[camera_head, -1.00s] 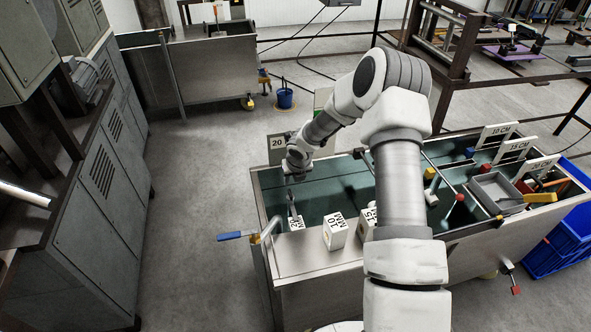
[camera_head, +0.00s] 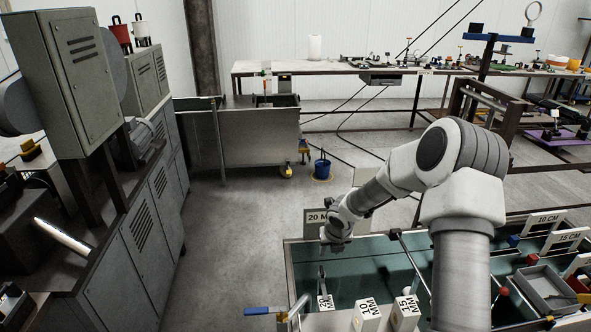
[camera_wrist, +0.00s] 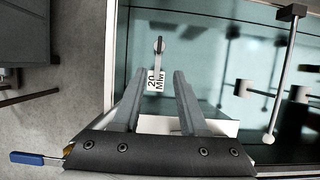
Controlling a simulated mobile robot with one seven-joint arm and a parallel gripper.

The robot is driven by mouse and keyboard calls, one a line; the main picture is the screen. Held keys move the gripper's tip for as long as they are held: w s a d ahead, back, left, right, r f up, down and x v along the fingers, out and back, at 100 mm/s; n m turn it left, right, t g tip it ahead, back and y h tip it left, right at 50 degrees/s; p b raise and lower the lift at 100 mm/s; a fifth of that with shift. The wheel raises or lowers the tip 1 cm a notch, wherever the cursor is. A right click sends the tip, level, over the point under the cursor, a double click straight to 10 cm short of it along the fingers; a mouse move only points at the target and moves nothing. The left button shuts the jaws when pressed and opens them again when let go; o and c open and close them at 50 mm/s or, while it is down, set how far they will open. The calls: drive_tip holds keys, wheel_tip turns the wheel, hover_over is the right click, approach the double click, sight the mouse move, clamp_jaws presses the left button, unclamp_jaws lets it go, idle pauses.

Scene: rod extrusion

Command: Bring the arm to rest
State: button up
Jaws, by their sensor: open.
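My arm reaches out over the long metal tank (camera_head: 362,262) with a dark green inner floor. My gripper (camera_head: 334,236) hangs over the tank's left part in the head view, beside the sign reading 20. In the wrist view my gripper (camera_wrist: 158,78) has its two fingers spread apart, with nothing held between them. Beyond the fingertips, a white block labelled 20 MM (camera_wrist: 156,80) stands with a thin metal piece above it. The same block shows in the head view (camera_head: 325,302), below my gripper and apart from it.
White blocks marked 10 MM (camera_head: 366,313) and 15 MM (camera_head: 405,310) stand on the tank's near edge. A blue-handled lever (camera_head: 264,311) juts out left. Grey cabinets (camera_head: 150,225) line the left side. A blue bucket (camera_head: 322,168) stands behind. The floor between is clear.

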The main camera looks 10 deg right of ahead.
drive_tip(key=s+d+r+m+h, duration=0.1)
drive_tip(key=s+r+m+h, duration=0.1)
drive_tip(key=s+r+m, duration=0.8)
drive_tip(key=s+d+r+m+h, duration=0.1)
drive_tip(key=s+r+m, duration=0.3)
drive_tip(key=r+m, duration=0.7)
drive_tip(key=s+a+r+m+y, duration=0.1)
drive_tip(key=s+r+m, duration=0.2)
drive_tip(key=s+m, duration=0.2)
drive_tip(key=s+a+r+m+y, duration=0.1)
drive_tip(key=s+a+r+m, duration=0.1)
drive_tip(key=s+m, duration=0.3)
drive_tip(key=s+a+r+m+t+y, duration=0.1)
drive_tip(key=s+r+m, duration=0.3)
drive_tip(key=s, duration=0.6)
drive_tip(key=shift+s+a+r+m, duration=0.15)
drive_tip(key=shift+s+a+m, duration=0.2)
drive_tip(key=shift+a+m, duration=0.25)
